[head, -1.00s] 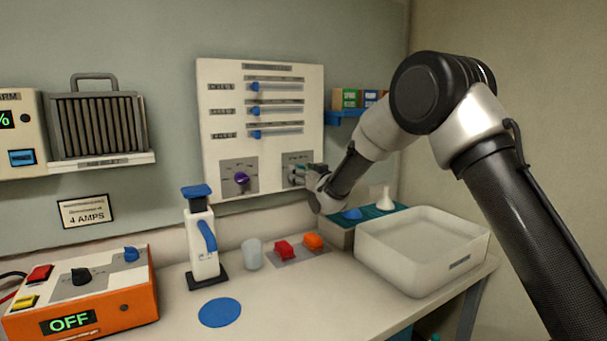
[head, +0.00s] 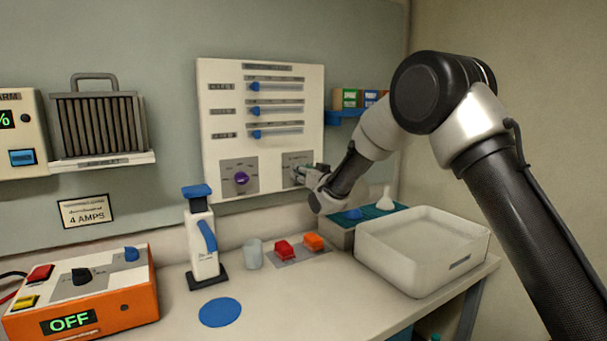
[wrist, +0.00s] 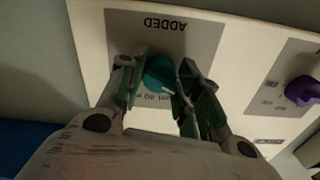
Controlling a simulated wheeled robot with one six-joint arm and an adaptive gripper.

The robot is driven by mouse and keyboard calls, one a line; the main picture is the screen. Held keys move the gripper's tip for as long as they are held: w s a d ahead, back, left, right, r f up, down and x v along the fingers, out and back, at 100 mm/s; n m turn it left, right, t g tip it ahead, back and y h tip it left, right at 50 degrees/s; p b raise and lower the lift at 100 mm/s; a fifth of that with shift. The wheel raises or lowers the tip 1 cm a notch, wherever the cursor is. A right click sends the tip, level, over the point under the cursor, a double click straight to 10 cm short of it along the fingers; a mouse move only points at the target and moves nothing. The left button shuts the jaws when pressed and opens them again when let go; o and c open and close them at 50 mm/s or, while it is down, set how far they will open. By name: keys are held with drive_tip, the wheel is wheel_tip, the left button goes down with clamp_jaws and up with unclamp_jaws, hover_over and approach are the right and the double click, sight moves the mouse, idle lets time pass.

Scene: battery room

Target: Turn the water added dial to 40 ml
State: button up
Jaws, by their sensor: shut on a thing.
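The water added dial is a teal knob (wrist: 160,73) on a grey plate marked ADDED (wrist: 203,32), upside down in the wrist view. My gripper (wrist: 157,88) is at the knob, with its green-padded fingers on either side, shut on it. In the head view my gripper (head: 306,171) reaches the lower right plate (head: 290,160) of the white wall panel (head: 222,95) and hides the knob. Part of the plate's scale shows below the knob in the wrist view, too small and covered to read, so the setting cannot be told.
A purple knob (head: 241,179) sits on the plate to the left. Several blue sliders (head: 256,111) are above. Below stand a white and blue bottle (head: 203,240), a clear cup (head: 252,254), red (head: 284,249) and orange (head: 313,242) blocks and a white tub (head: 400,262).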

drive_tip(key=shift+r+m, duration=0.1)
drive_tip(key=shift+m, duration=8.8)
drive_tip(key=o, duration=1)
drive_tip(key=shift+o, duration=0.2)
drive_tip(key=shift+s, duration=0.15)
